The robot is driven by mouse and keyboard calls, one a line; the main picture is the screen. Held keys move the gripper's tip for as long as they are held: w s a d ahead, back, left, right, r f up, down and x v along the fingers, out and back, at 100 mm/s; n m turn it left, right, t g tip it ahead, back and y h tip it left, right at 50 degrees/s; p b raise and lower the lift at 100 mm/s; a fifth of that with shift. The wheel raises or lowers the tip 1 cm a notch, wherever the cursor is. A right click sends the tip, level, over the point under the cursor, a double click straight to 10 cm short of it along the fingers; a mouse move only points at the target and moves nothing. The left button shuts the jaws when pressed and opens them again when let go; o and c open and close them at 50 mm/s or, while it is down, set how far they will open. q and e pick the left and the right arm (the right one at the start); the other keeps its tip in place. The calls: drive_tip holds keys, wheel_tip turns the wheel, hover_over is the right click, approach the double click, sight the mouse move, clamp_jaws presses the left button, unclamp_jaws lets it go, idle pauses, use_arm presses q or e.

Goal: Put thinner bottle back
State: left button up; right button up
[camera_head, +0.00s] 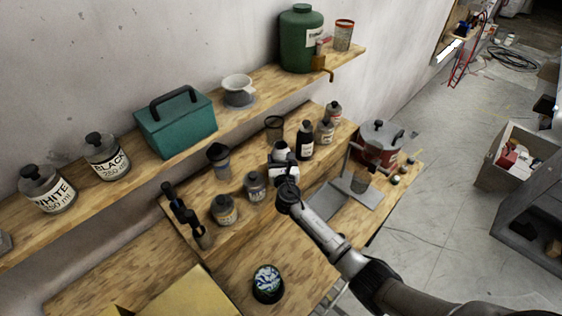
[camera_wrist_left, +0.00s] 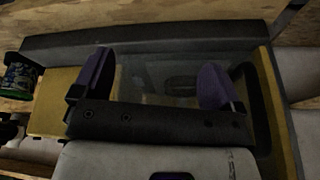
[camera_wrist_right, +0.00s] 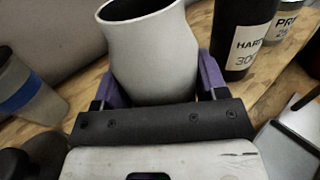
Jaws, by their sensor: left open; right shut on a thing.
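My right gripper (camera_head: 285,172) is over the stepped wooden shelf in the head view. In the head view my gripper partly covers the bottle (camera_head: 281,148). I cannot tell whether its base touches the shelf. My left gripper (camera_wrist_left: 156,85) is open and empty in the left wrist view, above a yellow-edged box with a glassy top (camera_wrist_left: 155,70).
A black bottle labelled HARD (camera_wrist_right: 240,35) stands close right of the held bottle; a blue-banded cup (camera_wrist_right: 25,95) stands left. Several small bottles line the shelf, including a grey one (camera_head: 255,186). A red pot (camera_head: 378,145) stands right. A dark jar (camera_head: 268,284) sits in front.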

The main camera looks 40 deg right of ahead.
drive_tip(key=shift+f, duration=0.15)
drive_tip(key=o, duration=1.2)
drive_tip(key=shift+f, duration=0.1)
drive_tip(key=shift+r, duration=0.3)
drive_tip(key=v, duration=1.2)
drive_tip(key=shift+f+p, duration=0.15)
drive_tip(key=shift+p, duration=0.3)
